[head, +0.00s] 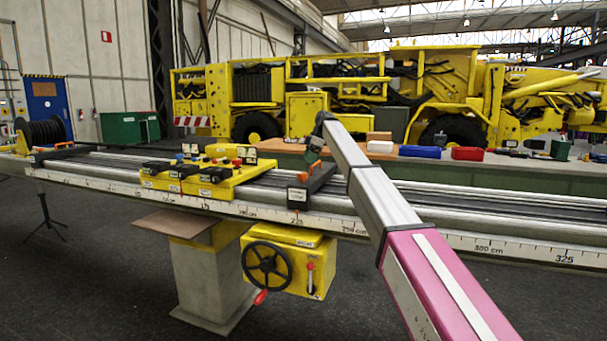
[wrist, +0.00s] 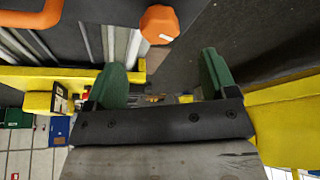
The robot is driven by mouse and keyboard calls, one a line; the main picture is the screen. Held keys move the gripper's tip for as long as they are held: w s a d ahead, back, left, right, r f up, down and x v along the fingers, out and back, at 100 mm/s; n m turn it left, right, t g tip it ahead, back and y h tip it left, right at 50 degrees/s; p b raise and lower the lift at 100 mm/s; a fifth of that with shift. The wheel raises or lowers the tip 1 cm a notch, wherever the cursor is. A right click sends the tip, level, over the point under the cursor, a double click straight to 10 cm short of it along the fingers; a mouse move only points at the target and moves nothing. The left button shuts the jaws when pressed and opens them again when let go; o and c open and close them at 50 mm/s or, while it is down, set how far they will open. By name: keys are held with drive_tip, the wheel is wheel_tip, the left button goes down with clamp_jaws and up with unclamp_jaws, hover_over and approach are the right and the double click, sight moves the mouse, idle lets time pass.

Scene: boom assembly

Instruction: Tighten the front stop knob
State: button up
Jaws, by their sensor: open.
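A dark stop block (head: 312,187) sits across the boom rails near the middle of the head view, with an orange handle (head: 315,169) on top. In the wrist view its orange knob (wrist: 159,24) shows at the top, and part of the orange handle (wrist: 35,18) at the top left. My gripper (head: 318,130) is above the block in the head view. In the wrist view my gripper (wrist: 164,65) has its two green fingers spread wide with nothing between them. The knob lies beyond the fingertips, apart from them. I cannot tell how tight it is.
The long railed boom (head: 480,212) with a centimetre scale crosses the head view. A yellow control box (head: 215,178) stands on it to the left, and a second stop (head: 62,152) is farther left. A handwheel (head: 267,263) is below. A yellow vehicle (head: 380,90) stands behind.

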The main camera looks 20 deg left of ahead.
sight(303, 178)
drive_tip(key=x, duration=0.7)
drive_tip(key=shift+f, duration=0.1)
drive_tip(key=shift+c, duration=0.3)
drive_tip(key=c, duration=0.8)
